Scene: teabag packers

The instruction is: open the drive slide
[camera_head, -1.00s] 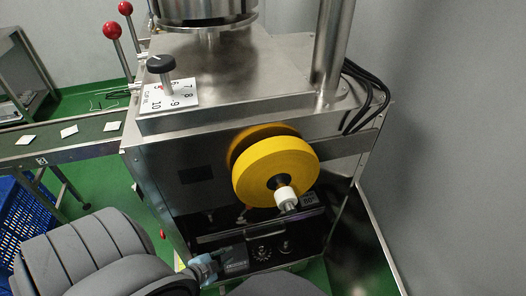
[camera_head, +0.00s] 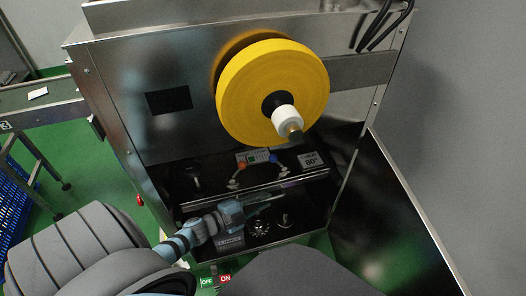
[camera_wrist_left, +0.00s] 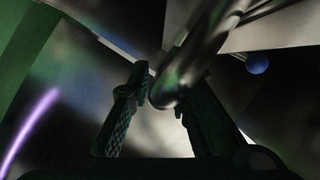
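The machine's drive slide looks to be the dark lower unit (camera_head: 305,217) with knobs and a metal front edge, under the yellow roll; which part moves is not clear. My left gripper (camera_head: 262,201) is at the slide's front, reaching in from the left. In the left wrist view, a shiny rounded metal bar (camera_wrist_left: 171,92) lies between the gripper's two fingers (camera_wrist_left: 157,98), close to both; whether they clamp it is unclear. The slide's handle is partly hidden by the gripper in the head view. My right gripper is not in view.
A large yellow roll (camera_head: 262,95) with a white hub (camera_head: 287,119) sticks out above the slide. An OFF/ON switch plate (camera_head: 216,281) is at the bottom. A conveyor (camera_head: 35,103) and blue crate (camera_head: 22,215) are left. A grey wall (camera_head: 465,110) bounds the right.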

